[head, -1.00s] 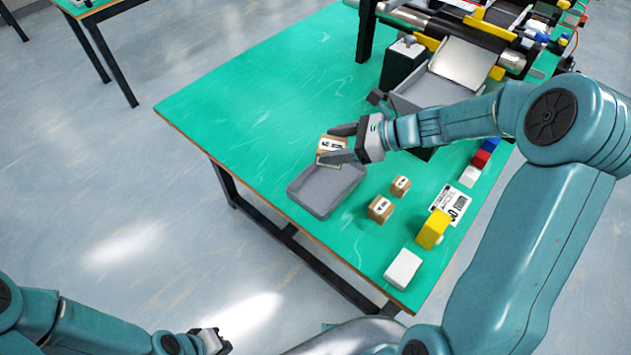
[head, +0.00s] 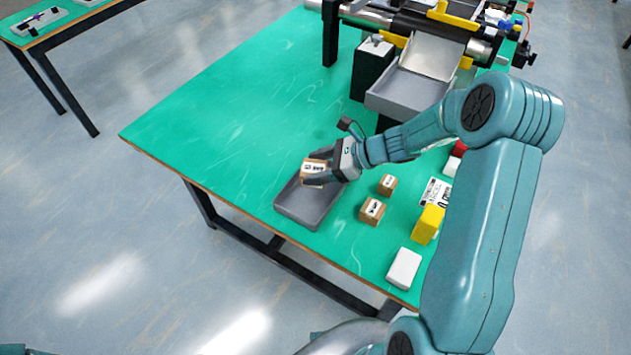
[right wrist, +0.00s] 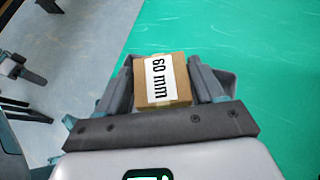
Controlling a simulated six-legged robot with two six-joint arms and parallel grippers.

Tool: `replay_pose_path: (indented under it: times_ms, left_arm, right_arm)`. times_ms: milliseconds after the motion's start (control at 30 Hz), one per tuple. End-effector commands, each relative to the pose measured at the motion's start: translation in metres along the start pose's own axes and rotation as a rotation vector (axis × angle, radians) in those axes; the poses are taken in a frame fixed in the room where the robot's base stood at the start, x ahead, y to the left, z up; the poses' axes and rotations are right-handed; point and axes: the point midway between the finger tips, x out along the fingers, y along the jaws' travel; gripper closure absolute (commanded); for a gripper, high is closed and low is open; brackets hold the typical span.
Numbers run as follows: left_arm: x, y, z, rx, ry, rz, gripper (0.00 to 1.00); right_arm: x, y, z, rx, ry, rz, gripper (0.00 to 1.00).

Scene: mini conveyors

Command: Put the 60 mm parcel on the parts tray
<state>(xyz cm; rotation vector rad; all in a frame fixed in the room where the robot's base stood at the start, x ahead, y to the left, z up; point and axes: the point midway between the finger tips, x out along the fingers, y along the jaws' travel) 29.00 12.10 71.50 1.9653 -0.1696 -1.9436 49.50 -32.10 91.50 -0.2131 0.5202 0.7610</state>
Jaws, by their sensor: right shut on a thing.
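The 60 mm parcel (head: 313,166) is a brown box with a white label. My right gripper (head: 318,174) is shut on it, with a finger on each side, as the right wrist view shows; the parcel's label there (right wrist: 158,77) reads "60 mm". In the head view the parcel overlaps the back part of the grey parts tray (head: 300,213). I cannot tell its exact height above the tray. The visible tray floor is empty; the parcel and gripper hide its back part. My left gripper is out of view.
Two small brown parcels, one nearer (head: 372,211) and one farther (head: 387,185), stand right of the tray. A yellow block (head: 428,224), a white block (head: 404,268) and a label card (head: 434,192) lie farther right. A conveyor (head: 408,24) stands behind. Left table (head: 220,125) is clear.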

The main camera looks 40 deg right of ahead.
Motion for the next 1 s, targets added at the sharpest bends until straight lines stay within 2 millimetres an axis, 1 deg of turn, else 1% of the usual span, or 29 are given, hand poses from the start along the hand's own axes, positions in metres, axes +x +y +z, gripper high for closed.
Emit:
replay_pose_path:
  times_ms: [33, 167, 400, 500, 700, 867, 900, 933, 967, 1000]
  left_arm:
    - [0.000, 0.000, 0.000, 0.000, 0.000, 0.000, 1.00]
    - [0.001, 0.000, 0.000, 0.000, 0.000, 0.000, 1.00]
    - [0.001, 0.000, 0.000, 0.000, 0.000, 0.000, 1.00]
    - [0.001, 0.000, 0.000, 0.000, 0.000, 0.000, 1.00]
    - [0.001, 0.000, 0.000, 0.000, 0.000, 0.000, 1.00]
    - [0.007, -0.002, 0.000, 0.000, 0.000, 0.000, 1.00]
    - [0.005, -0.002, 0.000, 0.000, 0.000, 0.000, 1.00]
    - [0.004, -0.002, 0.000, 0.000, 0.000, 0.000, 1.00]
    - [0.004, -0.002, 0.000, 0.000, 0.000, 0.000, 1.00]
    - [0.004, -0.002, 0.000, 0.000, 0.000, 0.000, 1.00]
  right_arm:
    - [0.005, 0.000, -0.008, 0.004, 0.000, 0.000, 0.65]
    - [0.012, 0.000, -0.017, -0.001, 0.000, 0.000, 0.65]
    - [0.032, 0.001, -0.045, 0.001, -0.001, 0.001, 0.65]
    - [0.035, 0.000, -0.049, -0.001, -0.001, 0.000, 0.65]
    - [0.035, 0.000, -0.048, -0.002, -0.001, 0.000, 0.65]
    - [0.037, 0.000, -0.053, -0.002, -0.001, 0.000, 0.65]
    - [0.036, 0.000, -0.051, -0.002, 0.000, 0.000, 0.19]
    - [0.036, 0.000, -0.051, -0.002, 0.000, 0.000, 0.10]
    - [0.036, 0.000, -0.051, -0.002, 0.000, 0.000, 0.07]
    - [0.036, 0.000, -0.051, -0.002, 0.000, 0.000, 0.07]
